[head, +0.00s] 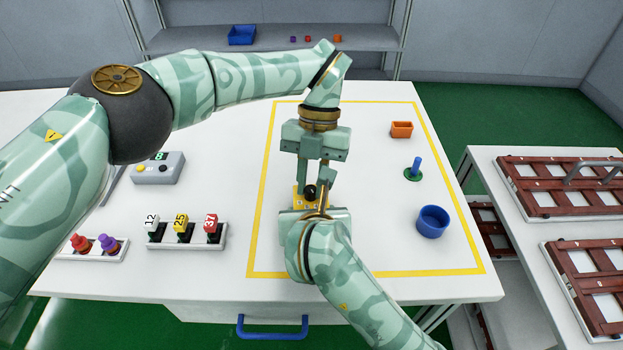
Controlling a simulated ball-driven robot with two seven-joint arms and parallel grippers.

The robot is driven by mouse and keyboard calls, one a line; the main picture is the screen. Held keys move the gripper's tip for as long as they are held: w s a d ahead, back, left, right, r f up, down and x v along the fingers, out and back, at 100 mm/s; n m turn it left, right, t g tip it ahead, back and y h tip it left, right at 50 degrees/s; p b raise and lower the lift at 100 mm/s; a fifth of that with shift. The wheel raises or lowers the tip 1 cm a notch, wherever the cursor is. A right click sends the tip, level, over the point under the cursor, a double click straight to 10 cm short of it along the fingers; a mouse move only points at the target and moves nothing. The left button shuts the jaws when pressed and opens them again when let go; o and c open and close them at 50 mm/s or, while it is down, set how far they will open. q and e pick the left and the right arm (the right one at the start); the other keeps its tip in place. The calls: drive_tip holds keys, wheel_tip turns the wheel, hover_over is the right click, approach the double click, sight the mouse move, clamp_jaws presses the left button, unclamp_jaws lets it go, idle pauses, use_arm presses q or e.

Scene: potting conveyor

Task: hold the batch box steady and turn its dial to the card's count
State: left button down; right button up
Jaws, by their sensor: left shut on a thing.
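The batch box appears to be the small yellow box (298,203) inside the yellow outline on the white table, with a dark round knob (309,191) on top that looks like its dial. My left gripper (312,184) reaches down from the far side, shut on the box. My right gripper (322,192) comes from the near side, its body covering the box's near part. Its fingertips are close to the knob, but whether they touch it is hidden. The dial's setting cannot be read. No count card can be made out for certain.
Left are a grey box (172,172) with a green display, a rack (190,241) with tags 12, 25 and 37, and a holder (92,254) with red and purple pieces.

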use_arm(q)
drive_tip(key=c, duration=1.3)
unclamp_jaws()
drive_tip(key=shift+o, duration=0.2)
drive_tip(key=v, duration=0.7)
drive_tip(key=shift+r, duration=0.2)
drive_tip(key=shift+w, duration=0.1)
use_arm(e)
drive_tip(key=o, duration=0.9)
